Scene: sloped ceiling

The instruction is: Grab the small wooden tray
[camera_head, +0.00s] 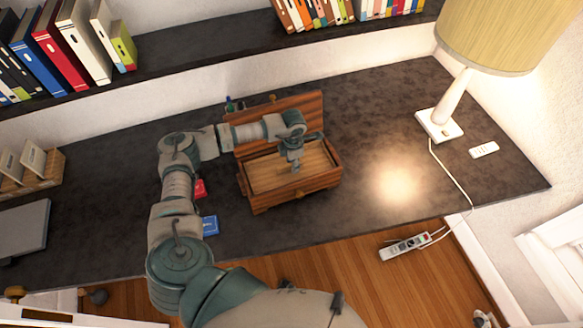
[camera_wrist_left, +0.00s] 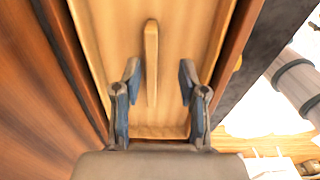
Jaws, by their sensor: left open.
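The small wooden tray (camera_head: 268,174) is pale wood and sits inside an open, darker wooden box (camera_head: 262,200) on the dark desk. In the left wrist view the tray (camera_wrist_left: 112,38) fills the middle, with a narrow raised wooden handle (camera_wrist_left: 151,50) along its centre. My left gripper (camera_head: 296,168) is over the tray's right part. In the wrist view the left gripper (camera_wrist_left: 158,80) is open, its fingers on either side of the handle's line and apart from it. Whether the fingertips touch the tray floor is unclear. My right gripper is out of view.
The box's raised lid (camera_head: 308,108) stands behind the tray. A lamp (camera_head: 440,122) and a white remote (camera_head: 484,150) are to the right. A bookshelf (camera_head: 200,45) runs behind.

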